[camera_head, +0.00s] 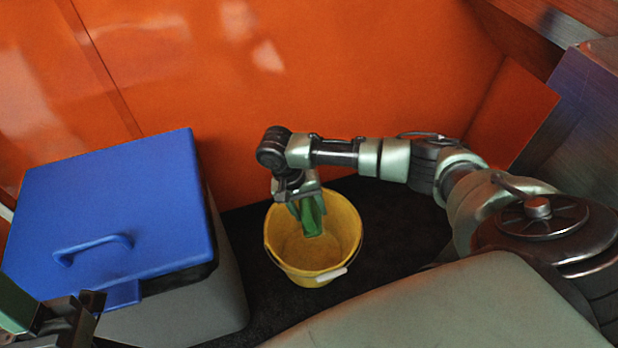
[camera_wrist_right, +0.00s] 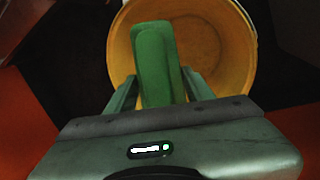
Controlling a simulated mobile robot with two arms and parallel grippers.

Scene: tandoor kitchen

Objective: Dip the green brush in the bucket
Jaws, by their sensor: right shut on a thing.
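A yellow bucket (camera_head: 318,262) stands on the dark floor in the middle of the head view; its open mouth faces up and it also fills the top of the right wrist view (camera_wrist_right: 215,42). My right gripper (camera_head: 308,205) points down at the bucket's far left rim. It is shut on the green brush (camera_head: 311,217), which reaches down over the bucket's mouth. In the right wrist view the brush (camera_wrist_right: 155,60) lies between the two fingers, with the bucket behind it. How deep the brush's lower end sits is hard to tell. My left gripper (camera_head: 75,312) shows only partly at the lower left corner.
A grey bin with a blue lid (camera_head: 120,205) stands left of the bucket. An orange wall (camera_head: 330,80) rises close behind. The dark floor (camera_head: 385,235) right of the bucket is free. A metal panel (camera_head: 585,120) stands at the right.

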